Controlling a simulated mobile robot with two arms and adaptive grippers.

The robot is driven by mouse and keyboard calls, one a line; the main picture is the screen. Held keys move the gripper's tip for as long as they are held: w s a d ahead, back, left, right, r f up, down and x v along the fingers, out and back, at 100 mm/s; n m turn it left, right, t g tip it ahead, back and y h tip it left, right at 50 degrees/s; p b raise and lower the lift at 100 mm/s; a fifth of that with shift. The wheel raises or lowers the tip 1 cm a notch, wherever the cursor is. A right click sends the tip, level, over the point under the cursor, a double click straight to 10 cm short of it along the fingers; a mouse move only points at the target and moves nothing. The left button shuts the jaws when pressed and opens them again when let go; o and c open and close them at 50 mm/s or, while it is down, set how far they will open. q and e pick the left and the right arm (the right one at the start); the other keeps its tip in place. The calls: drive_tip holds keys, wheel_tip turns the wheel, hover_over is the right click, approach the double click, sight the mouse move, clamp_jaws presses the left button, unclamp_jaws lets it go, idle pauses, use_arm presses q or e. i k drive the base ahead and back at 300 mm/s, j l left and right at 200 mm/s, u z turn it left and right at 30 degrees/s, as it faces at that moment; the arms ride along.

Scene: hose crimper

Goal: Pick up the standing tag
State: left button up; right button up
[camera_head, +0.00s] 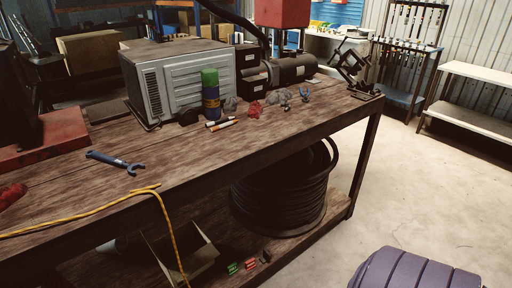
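I cannot make out a standing tag for certain. On the wooden workbench (160,170), a blue and green can (211,95) stands upright in front of a grey metal box (180,75). Small orange and white pieces (222,124) lie beside the can's foot; they are too small to identify. Small green and red pieces (242,266) are on the lower shelf, also too small to identify. Neither of my grippers shows in the head view.
A blue wrench (114,161) and a yellow cord (100,208) lie at the bench's front left. A red crumpled rag (249,109) is near the can. A coil of black hose (285,190) sits underneath. A purple ridged object (410,272) stands at lower right; floor behind it is clear.

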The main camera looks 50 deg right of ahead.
sight(251, 264)
drive_tip(key=z, duration=1.4)
drive_tip(key=i+l+u, duration=0.1)
drive_tip(key=i+l, duration=0.15)
drive_tip(key=i+l+u, duration=0.15)
drive_tip(key=i+l, duration=0.15)
drive_tip(key=i+l+u, duration=0.1)
drive_tip(key=l, duration=0.4)
drive_tip(key=i+l+u, duration=0.1)
drive_tip(key=i+l, duration=0.25)
drive_tip(key=i+l+u, duration=0.1)
drive_tip(key=l, duration=0.35)
drive_tip(key=i, duration=0.1)
